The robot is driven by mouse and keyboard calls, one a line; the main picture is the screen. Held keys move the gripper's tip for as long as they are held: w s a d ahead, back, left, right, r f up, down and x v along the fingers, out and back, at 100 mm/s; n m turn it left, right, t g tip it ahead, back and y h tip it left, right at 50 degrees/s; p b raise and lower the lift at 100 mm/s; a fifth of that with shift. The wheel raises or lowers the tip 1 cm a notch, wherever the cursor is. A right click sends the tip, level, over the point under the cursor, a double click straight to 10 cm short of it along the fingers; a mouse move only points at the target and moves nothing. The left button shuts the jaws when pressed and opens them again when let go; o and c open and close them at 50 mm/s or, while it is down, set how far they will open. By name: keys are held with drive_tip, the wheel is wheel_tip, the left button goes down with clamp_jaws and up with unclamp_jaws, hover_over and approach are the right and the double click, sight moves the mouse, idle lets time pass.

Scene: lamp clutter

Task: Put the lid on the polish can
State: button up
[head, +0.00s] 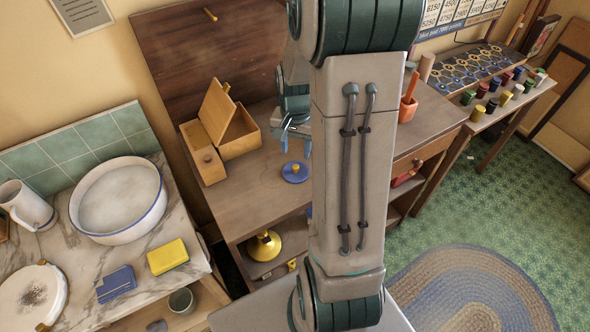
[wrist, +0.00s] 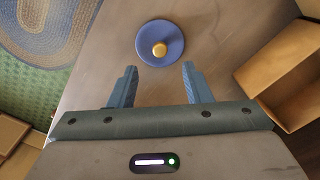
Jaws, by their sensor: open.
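The lid is a round blue disc (head: 294,172) with a small yellow-gold knob, lying on the brown wooden table. It also shows in the wrist view (wrist: 160,45), flat, with its knob (wrist: 160,49) up. My gripper (wrist: 158,72) is open and empty, with its two blue fingers pointing toward the lid and the lid just beyond the fingertips. In the head view my gripper (head: 293,140) is above the table, behind and a little above the lid. I cannot make out the polish can; my arm covers the middle of the table in the head view.
An open wooden box (head: 240,135) stands left of the lid; it also shows at the right of the wrist view (wrist: 280,70). An orange cup (head: 408,110) stands at the table's right. A yellow object (head: 264,246) sits on the shelf below. The tabletop around the lid is clear.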

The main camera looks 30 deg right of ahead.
sight(295, 166)
drive_tip(key=shift+a+f+p, duration=0.1)
drive_tip(key=shift+f+p, duration=0.4)
drive_tip(key=shift+f, duration=2.55)
drive_tip(key=shift+s, duration=0.1)
drive_tip(key=shift+c, duration=0.4)
clamp_jaws()
